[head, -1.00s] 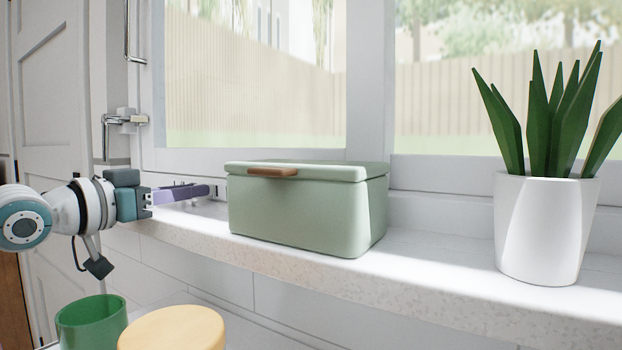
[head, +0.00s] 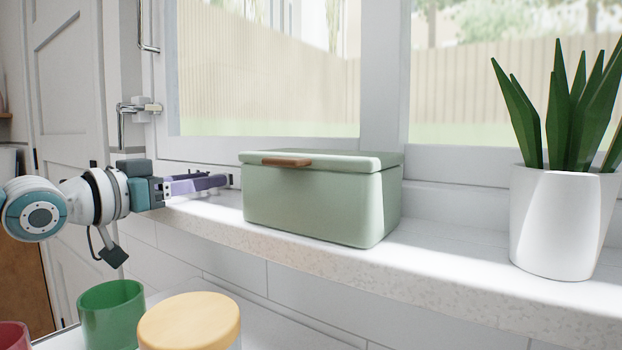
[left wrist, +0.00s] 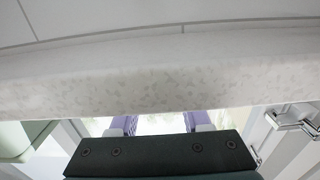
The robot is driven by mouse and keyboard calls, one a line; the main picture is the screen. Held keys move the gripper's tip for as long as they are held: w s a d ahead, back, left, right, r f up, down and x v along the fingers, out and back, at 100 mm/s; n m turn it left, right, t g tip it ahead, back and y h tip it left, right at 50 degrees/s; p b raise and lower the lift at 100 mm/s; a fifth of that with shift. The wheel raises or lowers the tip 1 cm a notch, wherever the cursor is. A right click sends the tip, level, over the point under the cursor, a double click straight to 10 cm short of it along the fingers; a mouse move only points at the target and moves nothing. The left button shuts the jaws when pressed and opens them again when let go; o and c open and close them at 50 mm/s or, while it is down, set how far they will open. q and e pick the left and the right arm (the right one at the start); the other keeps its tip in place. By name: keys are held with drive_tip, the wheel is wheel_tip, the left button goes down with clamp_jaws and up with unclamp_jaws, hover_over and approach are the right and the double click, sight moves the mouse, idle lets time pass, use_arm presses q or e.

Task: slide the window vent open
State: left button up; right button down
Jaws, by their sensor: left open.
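The window (head: 270,70) stands behind the sill, with white frames around its panes. I cannot make out a vent or its slider for certain; the green box hides part of the lower frame (head: 205,150). My left gripper (head: 222,182) has purple fingers and is open and empty. It reaches over the left end of the sill, with its tips just left of the box in the picture. In the left wrist view the spread fingers (left wrist: 160,124) show below the sill edge, with nothing seen between them but bright window. My right gripper is not in view.
A green lidded box (head: 310,207) sits on the sill (head: 440,265), close to my left fingertips. A potted plant (head: 562,225) stands at the right. A metal window handle (head: 130,108) is at upper left. A green cup (head: 110,312) and a yellow-lidded container (head: 190,322) stand below.

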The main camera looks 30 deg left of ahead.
use_arm(q)
drive_tip(key=s+p, duration=0.5)
drive_tip(key=s, duration=0.4)
drive_tip(key=shift+s+a+p, duration=0.2)
drive_tip(key=shift+a+p, duration=0.1)
drive_tip(key=shift+a, duration=0.1)
